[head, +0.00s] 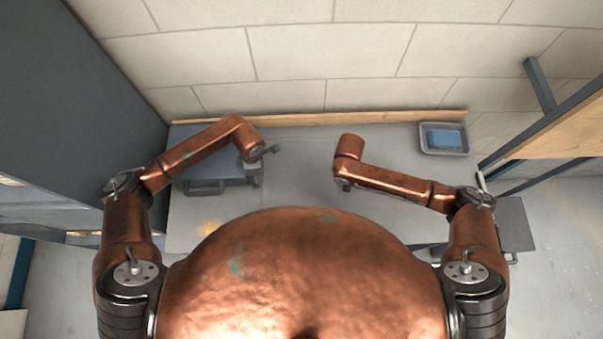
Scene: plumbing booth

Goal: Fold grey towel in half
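A flat, pale grey area (303,168) with faint straight edges lies on the grey tabletop (390,150) between my arms. It may be the grey towel, but it blends with the table and I cannot be sure. My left gripper (268,152) is small and dark at the end of the copper arm, at the left edge of this area. My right gripper (342,185) is mostly hidden under its wrist, at the right edge of the area. I cannot tell whether either gripper touches cloth. My round copper body hides the near part of the table.
A grey case (215,178) with a handle sits at the left of the table, under my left forearm. A grey tray (444,139) holding a blue item (445,138) stands at the back right. A wooden strip (330,118) runs along the back wall.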

